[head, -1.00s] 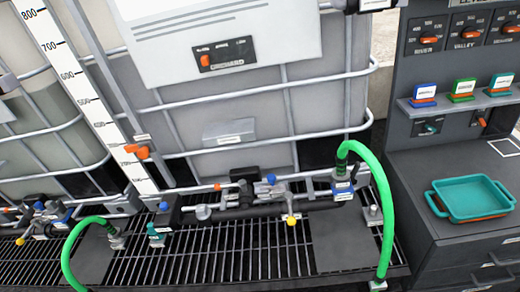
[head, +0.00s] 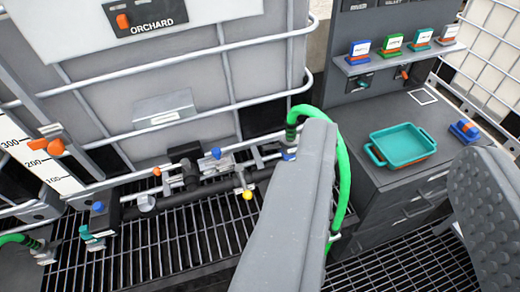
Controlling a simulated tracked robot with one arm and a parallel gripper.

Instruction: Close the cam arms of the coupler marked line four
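A green hose (head: 340,180) arches down to a coupler (head: 291,140) with a blue part, at the right end of the black pipe manifold (head: 200,200). My left finger hides part of this coupler. A second green hose (head: 14,238) meets another coupler (head: 42,252) at the left edge. No marking reading line four is legible, and the cam arms are too small or hidden to judge. My gripper (head: 400,138) shows as two broad grey fingers spread wide apart, with nothing held between them. The teal tray is visible in the gap, beyond the fingers.
A caged tank marked ORCHARD (head: 160,80) stands behind the manifold. A yellow-ended valve handle (head: 247,194) sticks out in front. A grey cabinet (head: 370,190) on the right carries the teal tray (head: 403,146) and a blue-and-orange block (head: 464,130). Slatted grating (head: 180,240) lies below.

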